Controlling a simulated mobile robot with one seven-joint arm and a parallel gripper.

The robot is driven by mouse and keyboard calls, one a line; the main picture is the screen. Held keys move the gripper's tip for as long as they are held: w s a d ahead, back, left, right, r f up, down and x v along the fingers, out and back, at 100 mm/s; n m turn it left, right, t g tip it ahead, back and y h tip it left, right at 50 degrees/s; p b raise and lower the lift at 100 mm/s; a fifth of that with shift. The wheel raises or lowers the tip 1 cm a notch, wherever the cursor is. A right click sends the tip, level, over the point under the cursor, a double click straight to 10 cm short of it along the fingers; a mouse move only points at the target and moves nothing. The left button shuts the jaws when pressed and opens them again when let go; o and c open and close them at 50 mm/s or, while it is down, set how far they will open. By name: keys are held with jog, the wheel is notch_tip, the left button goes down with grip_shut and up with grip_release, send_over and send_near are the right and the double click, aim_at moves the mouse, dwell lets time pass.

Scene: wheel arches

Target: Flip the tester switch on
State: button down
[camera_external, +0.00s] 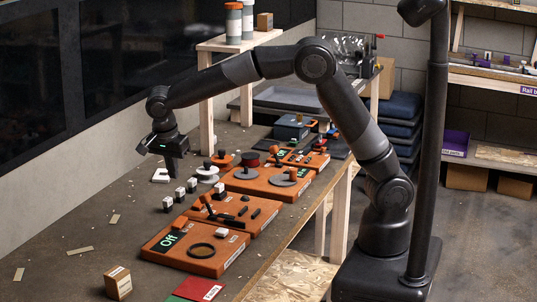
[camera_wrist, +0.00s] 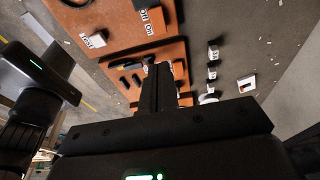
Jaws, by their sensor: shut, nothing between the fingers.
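My gripper (camera_external: 175,172) points down over the bench, left of and beyond this panel, apart from the switch. Its fingers (camera_wrist: 163,75) are shut and empty.
Several more orange panels (camera_external: 228,212) with knobs and levers run along the bench behind. Small white-topped posts (camera_external: 180,194) stand left of them. A wooden block (camera_external: 117,283) and red and green cards (camera_external: 198,289) lie in front. Bare bench (camera_external: 75,230) is at left.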

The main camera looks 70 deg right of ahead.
aim_at(183, 218)
jog(key=x, duration=1.4)
jog(key=shift+d+f+y, duration=0.15)
jog(key=shift+f+y, duration=0.15)
jog(key=shift+y, duration=0.1)
jog(key=shift+a, duration=0.2)
jog(key=shift+a+r, duration=0.15)
jog(key=shift+a, duration=0.5)
jog(key=shift+r, duration=0.15)
notch_tip(183, 218, up, 13)
jog(key=a, duration=0.2)
jog(key=shift+a+r, duration=0.25)
jog(key=shift+a, duration=0.15)
